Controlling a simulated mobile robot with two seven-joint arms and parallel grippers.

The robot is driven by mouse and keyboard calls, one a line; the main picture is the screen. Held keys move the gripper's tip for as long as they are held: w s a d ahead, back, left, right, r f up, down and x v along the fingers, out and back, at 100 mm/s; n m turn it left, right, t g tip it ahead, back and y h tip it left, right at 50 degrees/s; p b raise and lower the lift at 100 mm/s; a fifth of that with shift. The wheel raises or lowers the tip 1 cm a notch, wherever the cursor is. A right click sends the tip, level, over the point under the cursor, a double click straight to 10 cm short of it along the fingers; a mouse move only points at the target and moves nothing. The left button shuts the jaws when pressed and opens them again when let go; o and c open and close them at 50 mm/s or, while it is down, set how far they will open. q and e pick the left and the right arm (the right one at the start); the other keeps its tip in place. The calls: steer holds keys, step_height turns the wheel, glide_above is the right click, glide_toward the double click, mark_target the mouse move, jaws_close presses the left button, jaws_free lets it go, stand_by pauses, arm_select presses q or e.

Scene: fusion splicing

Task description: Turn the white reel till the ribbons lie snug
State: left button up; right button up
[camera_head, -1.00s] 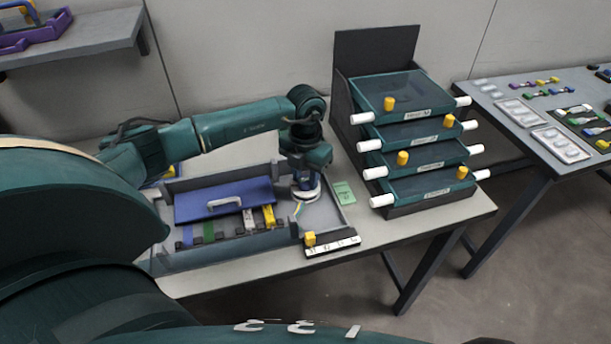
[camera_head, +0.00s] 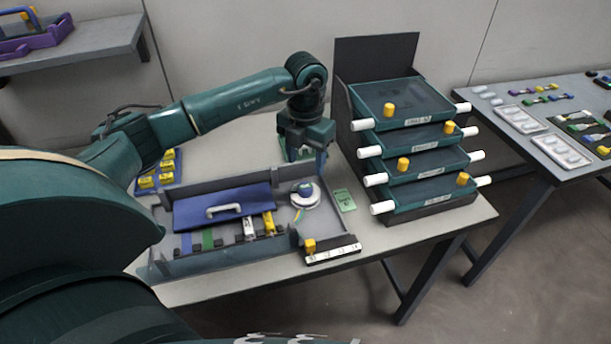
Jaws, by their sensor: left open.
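The white reel (camera_head: 305,194) sits in the right-hand compartment of the grey tray (camera_head: 215,262), with a dark hub on top. Thin coloured ribbons, yellow and bluish, curve from its left side toward the tray's front. Whether they lie snug is too small to tell. My left gripper (camera_head: 303,157) points down, open and empty, above and behind the reel, apart from it.
A blue lid with a white handle (camera_head: 223,209) covers the tray's back left. A green card (camera_head: 345,200) lies right of the tray. A stack of teal drawers (camera_head: 405,104) stands close on the right. A yellow-knobbed strip (camera_head: 331,254) is in front.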

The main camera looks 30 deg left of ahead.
arm_select(q)
step_height(320, 180, up, 6)
steer(key=shift+f, duration=0.1)
stand_by(0.6)
